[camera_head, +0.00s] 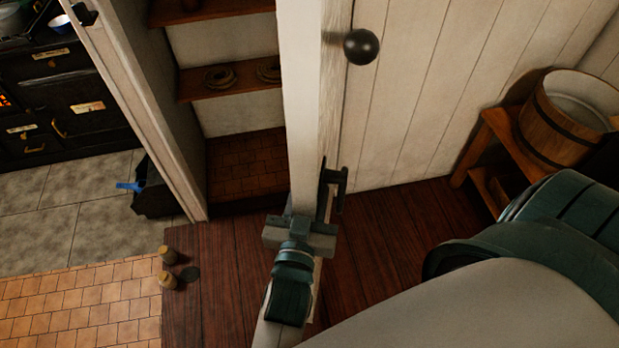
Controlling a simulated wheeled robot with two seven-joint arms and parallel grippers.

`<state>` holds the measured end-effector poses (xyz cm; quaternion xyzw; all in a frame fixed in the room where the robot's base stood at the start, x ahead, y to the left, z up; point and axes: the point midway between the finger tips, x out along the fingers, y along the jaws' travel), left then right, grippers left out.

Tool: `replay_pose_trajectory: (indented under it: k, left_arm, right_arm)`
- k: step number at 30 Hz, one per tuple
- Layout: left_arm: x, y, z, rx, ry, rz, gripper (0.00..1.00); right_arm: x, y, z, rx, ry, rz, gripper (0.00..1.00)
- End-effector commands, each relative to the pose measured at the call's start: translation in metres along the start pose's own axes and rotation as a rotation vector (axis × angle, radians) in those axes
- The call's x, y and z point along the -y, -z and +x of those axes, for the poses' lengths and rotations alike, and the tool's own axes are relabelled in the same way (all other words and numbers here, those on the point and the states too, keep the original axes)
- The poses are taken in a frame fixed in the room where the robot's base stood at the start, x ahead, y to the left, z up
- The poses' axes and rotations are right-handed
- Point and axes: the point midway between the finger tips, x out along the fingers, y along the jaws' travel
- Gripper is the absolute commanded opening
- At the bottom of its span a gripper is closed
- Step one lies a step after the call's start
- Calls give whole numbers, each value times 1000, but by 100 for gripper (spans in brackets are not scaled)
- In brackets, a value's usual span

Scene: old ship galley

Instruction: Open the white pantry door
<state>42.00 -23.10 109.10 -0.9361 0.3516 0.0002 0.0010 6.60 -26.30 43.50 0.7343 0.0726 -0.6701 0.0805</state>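The white pantry door (302,90) is seen nearly edge-on in the head view, upright in the middle, with pantry shelves visible to its left. A round dark knob (361,46) sticks out to the right of its upper part. My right gripper (322,195) is at the lower part of the door, below the knob and apart from it. A dark finger shows just right of the door's edge; the other finger is not clearly visible. I cannot tell whether the gripper is closed on anything. My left gripper is not in view.
Pantry shelves (228,84) hold coiled rope. A pale door frame (140,105) stands left of them. Two small jars (167,268) are on the floor at left. A wooden tub (565,120) sits on a bench at right. Bare floorboards (395,225) lie right of the door.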

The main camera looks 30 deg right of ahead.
Motion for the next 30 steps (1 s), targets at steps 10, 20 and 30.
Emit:
replay_pose_trajectory:
  k: [10,20,30]
  left_arm:
    - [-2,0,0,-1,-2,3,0]
    - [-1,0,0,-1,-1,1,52]
    - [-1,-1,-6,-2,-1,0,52]
  right_arm:
    - [11,3,0,-3,11,4,0]
    - [12,4,0,-5,12,4,0]
    - [3,2,3,-3,3,0,0]
